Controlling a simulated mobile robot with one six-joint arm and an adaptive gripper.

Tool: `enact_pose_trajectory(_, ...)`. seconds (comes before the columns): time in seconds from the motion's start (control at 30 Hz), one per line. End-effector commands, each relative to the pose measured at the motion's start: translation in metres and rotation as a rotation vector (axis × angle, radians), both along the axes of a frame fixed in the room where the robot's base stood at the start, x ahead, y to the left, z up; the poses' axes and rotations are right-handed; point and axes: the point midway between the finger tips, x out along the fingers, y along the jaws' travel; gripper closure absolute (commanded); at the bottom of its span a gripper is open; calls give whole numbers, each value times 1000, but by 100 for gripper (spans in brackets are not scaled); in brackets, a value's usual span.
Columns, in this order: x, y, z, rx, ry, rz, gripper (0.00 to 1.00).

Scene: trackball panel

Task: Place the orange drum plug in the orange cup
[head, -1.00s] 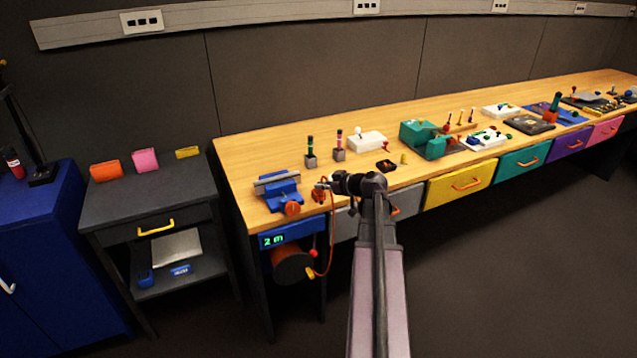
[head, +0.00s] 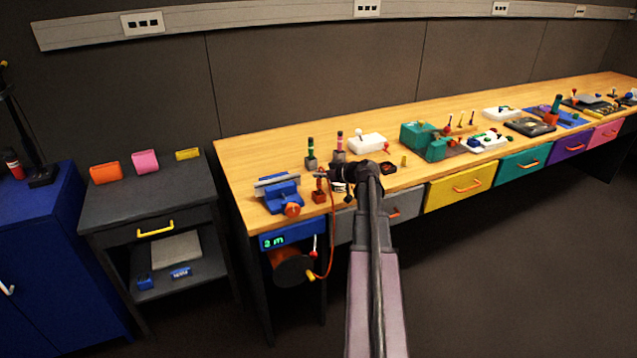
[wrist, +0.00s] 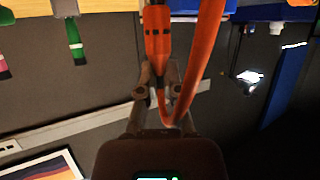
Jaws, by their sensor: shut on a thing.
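My gripper (wrist: 158,85) is shut on the orange drum plug (wrist: 158,35), which points away from the wrist toward the bench. In the head view my gripper (head: 326,176) is over the front left of the bench, and the plug is too small there to make out clearly. A small orange cup (head: 319,197) seems to stand on the bench edge just below my gripper; I cannot tell whether the plug touches it. An orange cable (wrist: 202,60) loops from the plug beside the fingers. It hangs down to the cable drum (head: 293,268) under the bench.
A blue vise (head: 277,190) stands left of the cup. An orange pouch-like container (head: 106,172) sits on the dark side cabinet. Several control panels line the bench.

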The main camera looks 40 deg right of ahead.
Motion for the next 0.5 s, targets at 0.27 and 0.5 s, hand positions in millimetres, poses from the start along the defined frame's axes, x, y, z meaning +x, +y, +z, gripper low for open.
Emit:
enact_pose_trajectory(0.27,9,-6,-18,0,0,0,100)
enact_pose_trajectory(0.5,8,-6,-35,0,0,-1,100)
